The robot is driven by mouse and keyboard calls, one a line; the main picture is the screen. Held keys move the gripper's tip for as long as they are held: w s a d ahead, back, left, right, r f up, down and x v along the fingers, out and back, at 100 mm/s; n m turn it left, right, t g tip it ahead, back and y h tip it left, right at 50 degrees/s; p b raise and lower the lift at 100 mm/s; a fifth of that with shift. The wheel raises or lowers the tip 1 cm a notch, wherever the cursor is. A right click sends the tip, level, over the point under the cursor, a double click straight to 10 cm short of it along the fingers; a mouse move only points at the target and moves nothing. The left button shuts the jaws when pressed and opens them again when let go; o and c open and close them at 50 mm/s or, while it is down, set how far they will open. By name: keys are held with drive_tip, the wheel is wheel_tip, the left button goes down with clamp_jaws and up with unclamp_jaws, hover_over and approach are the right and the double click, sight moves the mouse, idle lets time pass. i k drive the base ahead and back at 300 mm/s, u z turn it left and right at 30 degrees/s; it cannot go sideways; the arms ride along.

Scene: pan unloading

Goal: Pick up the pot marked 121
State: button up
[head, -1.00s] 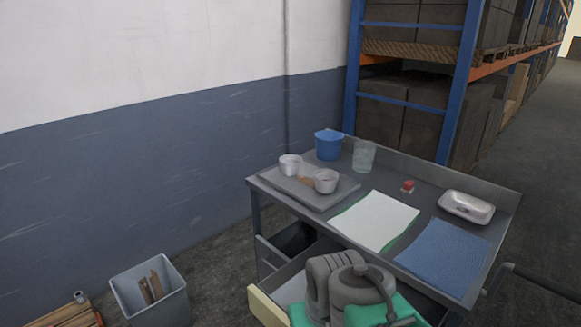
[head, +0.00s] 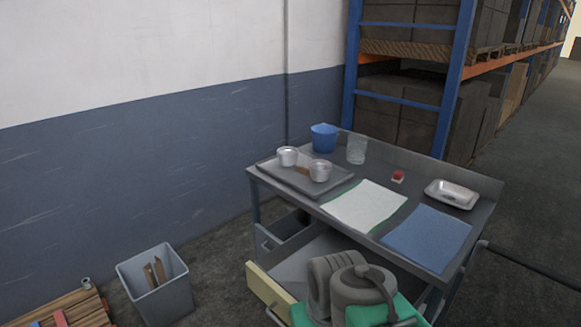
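Two small silvery pots stand on a grey tray (head: 275,177) at the left of the metal workbench. One pot (head: 288,156) is at the tray's back left and the other pot (head: 320,171) at its right side. Both look upright and apart. I cannot read any number on either, so I cannot tell which is marked 121. My gripper itself is not in view.
The bench (head: 395,208) also holds a blue bucket (head: 324,138), clear glass (head: 357,150), red block (head: 398,176), metal dish (head: 452,193), white cloth (head: 364,206) and blue cloth (head: 428,237). A drawer (head: 268,291) stands open in front. A grey bin (head: 155,285) and wooden pallet (head: 60,308) are left.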

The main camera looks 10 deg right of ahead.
sight(288, 157)
drive_tip(key=u, duration=0.95)
drive_tip(key=i, duration=1.4)
drive_tip(key=z, duration=0.45)
drive_tip(key=i, duration=1.1)
drive_tip(key=z, duration=0.8)
drive_tip(key=i, duration=0.55)
